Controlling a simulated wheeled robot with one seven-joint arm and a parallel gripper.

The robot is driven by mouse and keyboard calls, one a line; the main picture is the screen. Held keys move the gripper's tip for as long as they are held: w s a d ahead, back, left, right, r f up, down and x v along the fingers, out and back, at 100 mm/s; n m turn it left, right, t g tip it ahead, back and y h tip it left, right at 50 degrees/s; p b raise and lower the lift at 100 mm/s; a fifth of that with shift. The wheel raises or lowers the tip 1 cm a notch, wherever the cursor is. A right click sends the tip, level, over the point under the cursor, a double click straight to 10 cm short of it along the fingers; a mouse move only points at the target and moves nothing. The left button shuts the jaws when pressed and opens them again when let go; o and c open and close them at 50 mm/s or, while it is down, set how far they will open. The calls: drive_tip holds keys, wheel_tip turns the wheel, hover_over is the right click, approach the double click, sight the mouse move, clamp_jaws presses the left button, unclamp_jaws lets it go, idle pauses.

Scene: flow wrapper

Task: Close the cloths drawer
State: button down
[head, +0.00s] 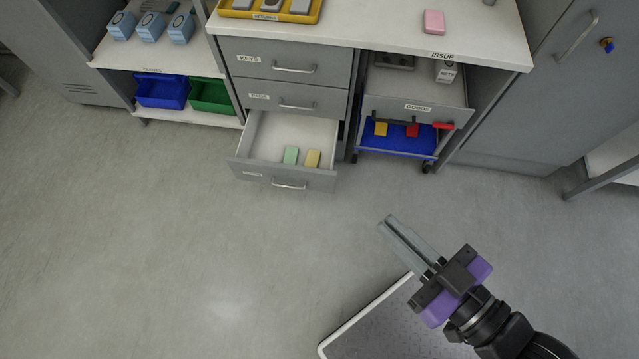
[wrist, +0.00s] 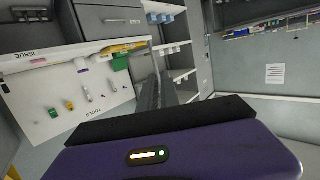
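The lowest drawer (head: 262,176) of the left drawer stack stands pulled out in the head view. Its front label is too blurred to read. In the wrist view the fingers (wrist: 155,80) show as a narrow grey shape pointing up. I cannot make out the open drawer clearly there.
The KEYS drawer (head: 285,66) and the drawer below it (head: 300,100) are closed. The GOODS drawer (head: 410,108) is out at right, above a blue tray (head: 390,148). Blue (head: 163,92) and green (head: 210,95) bins sit on a left shelf. Floor before the drawers is clear.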

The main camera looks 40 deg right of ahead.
drive_tip(key=w+a+f+m+t+h+b, duration=0.2)
drive_tip(key=w+f+m+b, duration=0.3)
drive_tip(key=w+f+b, duration=0.75)
drive_tip(key=w+a+f+m+t+h+b, duration=0.15)
drive_tip(key=w+f+m+b, duration=0.6)
drive_tip(key=f, duration=0.95)
drive_tip(key=w+a+f+m+t+h+b, duration=0.15)
drive_tip(key=w+f+m+b, duration=0.35)
drive_tip(key=f+b, duration=0.85)
drive_tip(key=m+g+h+b, duration=0.2)
drive_tip(key=m+g+h, duration=0.6)
drive_tip(key=m, duration=0.2)
approach(326, 175)
drive_tip(key=b+x, duration=0.2)
drive_tip(key=x, duration=0.1)
drive_tip(key=b+x, duration=0.2)
drive_tip(key=x, duration=0.1)
drive_tip(key=shift+w+d+f, duration=0.25)
drive_tip(key=shift+w, duration=0.1)
